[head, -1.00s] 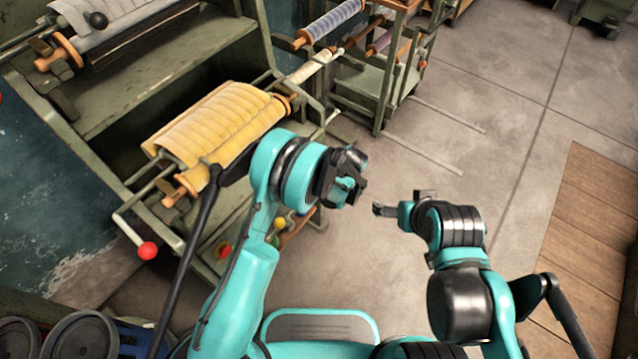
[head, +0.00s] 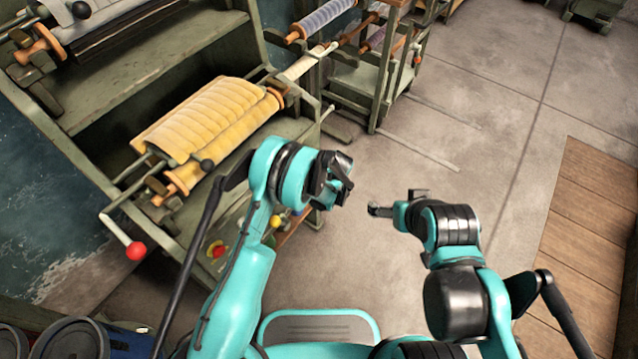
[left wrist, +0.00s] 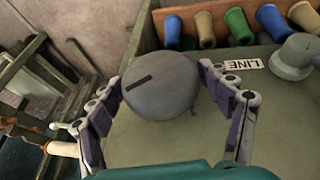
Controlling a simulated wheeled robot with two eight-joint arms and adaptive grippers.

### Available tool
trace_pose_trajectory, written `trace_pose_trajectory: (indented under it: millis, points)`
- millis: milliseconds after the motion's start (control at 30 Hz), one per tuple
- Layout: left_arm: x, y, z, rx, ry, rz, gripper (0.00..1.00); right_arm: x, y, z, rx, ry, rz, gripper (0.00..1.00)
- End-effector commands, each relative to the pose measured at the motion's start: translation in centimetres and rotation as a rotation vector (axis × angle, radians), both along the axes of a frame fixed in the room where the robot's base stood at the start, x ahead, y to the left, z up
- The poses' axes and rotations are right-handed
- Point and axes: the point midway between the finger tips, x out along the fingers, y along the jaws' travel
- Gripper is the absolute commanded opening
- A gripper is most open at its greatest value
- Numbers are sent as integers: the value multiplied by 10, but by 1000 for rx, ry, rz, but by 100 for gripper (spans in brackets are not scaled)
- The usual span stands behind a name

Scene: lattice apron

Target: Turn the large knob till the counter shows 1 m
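The large knob (left wrist: 161,92) is a round grey disc with a dark slot-like mark, seen in the left wrist view on a green-grey panel. The mark lies tilted, its right end higher. My left gripper (head: 337,183) is over the machine's near right corner. In the left wrist view its fingers lie on opposite sides of the knob, their tips against its rim. The knob is hidden in the head view. My right gripper (head: 395,200) is over bare floor, empty, its fingers apart. I cannot see the counter.
A smaller grey knob (left wrist: 293,56) stands right of the large one, beside an upside-down LINE label (left wrist: 244,64). Several coloured spools (left wrist: 238,27) line the panel's edge. The machine carries yellow cloth (head: 207,115) and a red-ended crank (head: 136,251).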

Motion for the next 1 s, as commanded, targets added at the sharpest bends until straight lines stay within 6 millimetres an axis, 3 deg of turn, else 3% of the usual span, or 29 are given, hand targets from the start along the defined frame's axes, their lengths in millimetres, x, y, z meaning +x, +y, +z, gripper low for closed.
trace_pose_trajectory:
  millis: [33,100,333,700,1000]
  points:
    - [0,0,0,0,0,0,56,0,0,0,0,0,0,91]
    - [0,0,0,0,0,0,41,0,0,0,0,0,0,91]
    - [1,-1,-1,30,39,-1,40,0,0,0,0,0,0,91]
    - [1,-1,-1,210,290,0,40,0,0,0,0,0,0,91]
    - [1,-1,-1,216,299,0,40,0,0,0,0,0,0,91]
